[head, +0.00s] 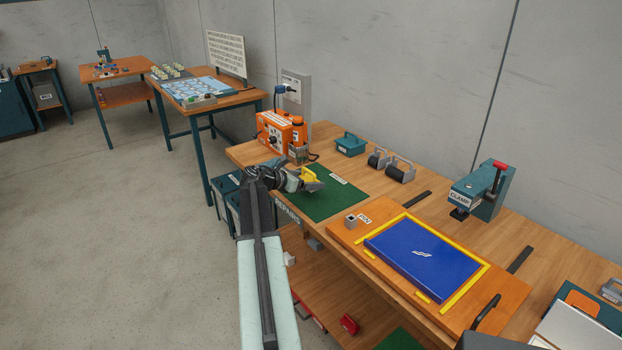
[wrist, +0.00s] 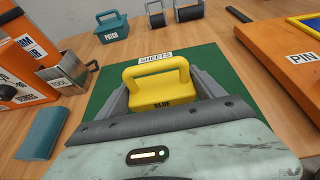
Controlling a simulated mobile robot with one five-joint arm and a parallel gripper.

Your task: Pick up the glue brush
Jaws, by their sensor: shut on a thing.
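The glue brush (wrist: 158,92) is a yellow block with a looped handle and a GLUE label. It sits between the two grey fingers of my gripper (wrist: 163,88) in the wrist view, and the gripper is shut on it. In the head view the yellow brush (head: 308,174) shows at the end of my gripper (head: 314,183), over the green mat (head: 330,199). The underside of the brush is hidden, so I cannot tell whether it touches the mat.
An orange machine (head: 279,131) and a metal holder labelled TOOL (wrist: 69,75) stand left of the mat. A teal PATCH box (head: 350,145) and rollers (head: 400,170) stand behind. An orange board with a blue sheet (head: 424,255) lies to the right, with a clamp (head: 484,192) beyond.

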